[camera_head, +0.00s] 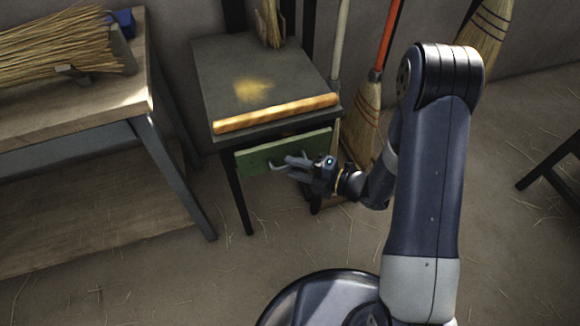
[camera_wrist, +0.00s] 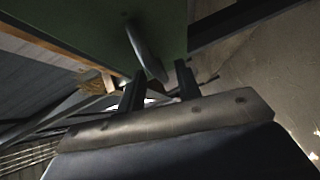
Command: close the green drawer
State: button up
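The green drawer (camera_head: 258,159) is in the small dark table, below its top. Its front shows as a green panel; how far it stands out from the table is hard to tell. In the wrist view the green front (camera_wrist: 85,22) fills the upper left, with a grey curved handle (camera_wrist: 146,48) on it. My gripper (camera_head: 286,167) is in front of the panel at the handle, which it partly hides. In the wrist view its two dark fingers (camera_wrist: 158,90) are apart, with the handle's near end between or just beyond them. Contact with the handle cannot be told.
The dark table (camera_head: 225,75) carries a long wooden bar (camera_head: 275,113) along its front edge and yellowish dust. A wooden workbench (camera_head: 70,90) with a straw bundle stands left. Brooms (camera_head: 368,105) lean right of the table. The floor in front is clear apart from straw.

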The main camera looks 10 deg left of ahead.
jog(key=shift+x, duration=0.9)
jog(key=shift+c, duration=0.5)
grip_shut()
